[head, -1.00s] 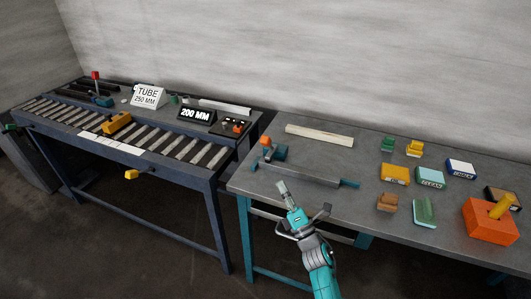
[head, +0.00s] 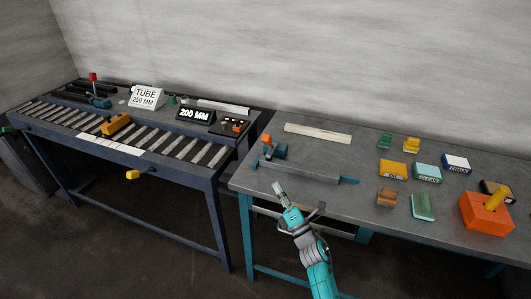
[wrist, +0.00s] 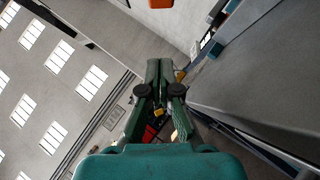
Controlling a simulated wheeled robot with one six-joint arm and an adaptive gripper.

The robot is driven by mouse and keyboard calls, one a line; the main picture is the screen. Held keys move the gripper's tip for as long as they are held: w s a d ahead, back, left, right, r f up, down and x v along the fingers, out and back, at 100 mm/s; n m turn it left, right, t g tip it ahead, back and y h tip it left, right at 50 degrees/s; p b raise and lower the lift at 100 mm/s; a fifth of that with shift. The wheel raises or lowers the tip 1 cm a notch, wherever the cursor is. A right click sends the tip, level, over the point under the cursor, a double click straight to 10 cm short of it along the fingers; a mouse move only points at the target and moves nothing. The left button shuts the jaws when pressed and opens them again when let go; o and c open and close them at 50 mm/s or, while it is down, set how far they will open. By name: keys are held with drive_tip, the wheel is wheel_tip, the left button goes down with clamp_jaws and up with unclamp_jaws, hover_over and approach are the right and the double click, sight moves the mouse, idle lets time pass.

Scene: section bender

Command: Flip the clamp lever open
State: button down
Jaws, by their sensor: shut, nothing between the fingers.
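My gripper (head: 279,190) is shut and empty, in front of the right workbench's near edge in the head view. Its closed fingers also show in the wrist view (wrist: 160,72). A red-topped upright lever (head: 93,78) stands on a teal base at the far left of the roller table, far from my gripper. A teal fixture with an orange top (head: 267,139) is on the workbench's left end, beyond my gripper, joined by a long grey bar (head: 303,170). I cannot tell which of these is the clamp lever. My gripper touches neither.
The roller table (head: 170,141) on the left carries a yellow block (head: 115,124) and signs. The workbench (head: 345,203) holds a pale bar (head: 318,133), several coloured blocks and an orange box (head: 486,213) at right. Open floor lies in front.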

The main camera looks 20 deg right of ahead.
sight(270, 142)
drive_tip(key=x, duration=1)
drive_tip(key=shift+w+d+r, duration=0.45)
drive_tip(key=shift+w+r, duration=0.15)
drive_tip(key=shift+w, duration=0.05)
drive_tip(key=shift+w+d+r, duration=0.5)
drive_tip(key=shift+w+r, duration=0.1)
drive_tip(key=shift+w, duration=0.05)
drive_tip(key=shift+w+r, duration=0.1)
